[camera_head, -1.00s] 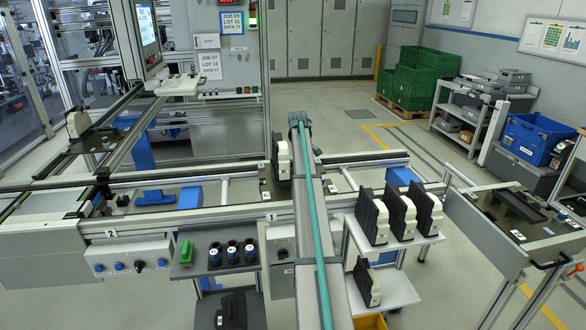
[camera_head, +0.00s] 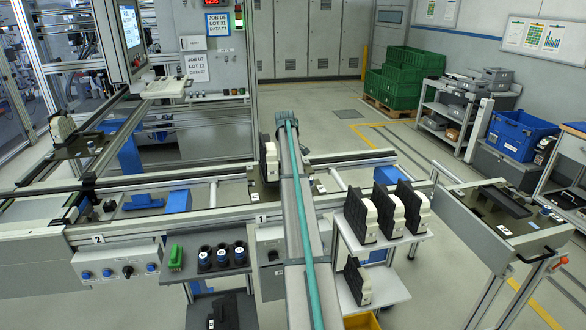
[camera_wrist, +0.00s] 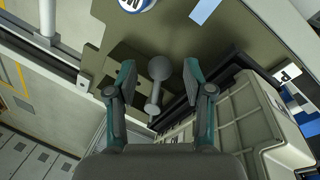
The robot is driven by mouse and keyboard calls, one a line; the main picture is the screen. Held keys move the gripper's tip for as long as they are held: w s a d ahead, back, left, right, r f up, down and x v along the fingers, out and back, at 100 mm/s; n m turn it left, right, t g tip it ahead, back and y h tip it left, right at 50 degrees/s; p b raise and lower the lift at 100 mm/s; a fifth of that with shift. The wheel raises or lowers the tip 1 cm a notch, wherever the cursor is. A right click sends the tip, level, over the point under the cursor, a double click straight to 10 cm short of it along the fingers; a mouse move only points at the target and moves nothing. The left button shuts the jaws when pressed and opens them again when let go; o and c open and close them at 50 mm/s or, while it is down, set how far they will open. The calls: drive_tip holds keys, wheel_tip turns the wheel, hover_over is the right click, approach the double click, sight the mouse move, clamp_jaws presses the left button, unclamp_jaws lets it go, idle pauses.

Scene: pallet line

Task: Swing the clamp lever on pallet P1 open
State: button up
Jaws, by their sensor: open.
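In the wrist view, a grey lever (camera_wrist: 155,98) with a round knob stands between the fingers of my gripper (camera_wrist: 160,74). The fingers are open, one on each side of the knob, with visible gaps. The lever is over an olive-brown pallet plate (camera_wrist: 100,45). A white-and-dark case (camera_wrist: 245,125) lies close to the right finger. In the head view, the pallet (camera_head: 265,196) bears an upright black-and-white case (camera_head: 268,160) on the line by the "1" label. My arm reaches over the line just right of it; lever and fingertips cannot be made out there.
Several black-and-white cases (camera_head: 388,212) stand on a shelf right of my arm. A side shelf (camera_head: 190,268) left of it holds a green part (camera_head: 176,257) and several dark cups. Line rails (camera_head: 150,225) run across. A dark part lies on the right-hand table (camera_head: 490,233).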

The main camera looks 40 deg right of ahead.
wheel_tip(320, 180, up, 11)
drive_tip(key=a, duration=0.2)
drive_tip(key=shift+a, duration=0.15)
drive_tip(key=shift+r, duration=0.1)
drive_tip(key=shift+c, duration=0.2)
